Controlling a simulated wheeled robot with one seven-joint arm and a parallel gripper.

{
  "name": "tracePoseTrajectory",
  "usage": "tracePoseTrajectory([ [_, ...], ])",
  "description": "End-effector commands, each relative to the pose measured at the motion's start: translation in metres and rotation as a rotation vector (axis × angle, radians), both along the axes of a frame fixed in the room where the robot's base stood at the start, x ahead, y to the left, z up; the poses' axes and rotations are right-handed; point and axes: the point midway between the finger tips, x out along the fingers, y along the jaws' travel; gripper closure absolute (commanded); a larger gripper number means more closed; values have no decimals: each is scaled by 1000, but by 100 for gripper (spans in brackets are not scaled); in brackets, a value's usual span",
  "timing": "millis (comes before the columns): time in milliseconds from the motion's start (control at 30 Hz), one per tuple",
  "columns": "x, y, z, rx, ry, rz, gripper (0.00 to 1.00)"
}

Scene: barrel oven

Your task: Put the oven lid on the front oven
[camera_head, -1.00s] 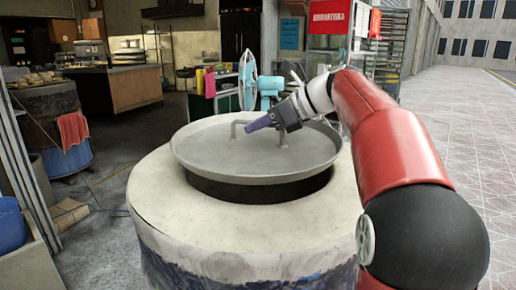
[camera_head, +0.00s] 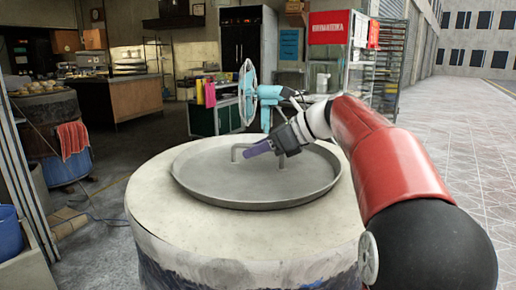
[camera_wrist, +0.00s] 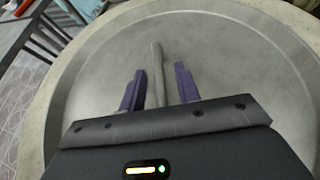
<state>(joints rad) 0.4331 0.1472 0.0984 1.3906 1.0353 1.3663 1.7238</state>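The oven lid (camera_head: 215,180) is a round grey metal disc with a raised rim and a bar handle (camera_head: 236,152). It lies about flat over the top of the front oven (camera_head: 160,215), a pale round barrel, and no dark opening shows around it. My gripper (camera_head: 257,149) is low over the lid at the handle. In the wrist view the lid (camera_wrist: 230,60) fills most of the picture. The purple fingers of my gripper (camera_wrist: 160,90) stand apart on either side of the handle (camera_wrist: 157,70), with gaps showing on both sides.
A blue fan (camera_head: 248,92) and a dark cabinet (camera_head: 210,120) stand behind the oven. Another barrel oven (camera_head: 55,115) with a red cloth (camera_head: 72,138) is at the left. A blue bucket (camera_head: 10,232) is at the lower left. Open paving (camera_head: 465,150) lies to the right.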

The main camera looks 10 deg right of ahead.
Motion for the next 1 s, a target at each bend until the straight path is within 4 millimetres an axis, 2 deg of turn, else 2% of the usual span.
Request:
tracePoseTrajectory([
  [267, -2, -5, 5, -1, -1, -3, 68],
  [700, -44, -67, 47, -1, -1, -4, 68],
  [833, -53, -80, 55, 0, 0, -2, 68],
  [1000, -58, -87, 59, 1, -1, 0, 68],
])
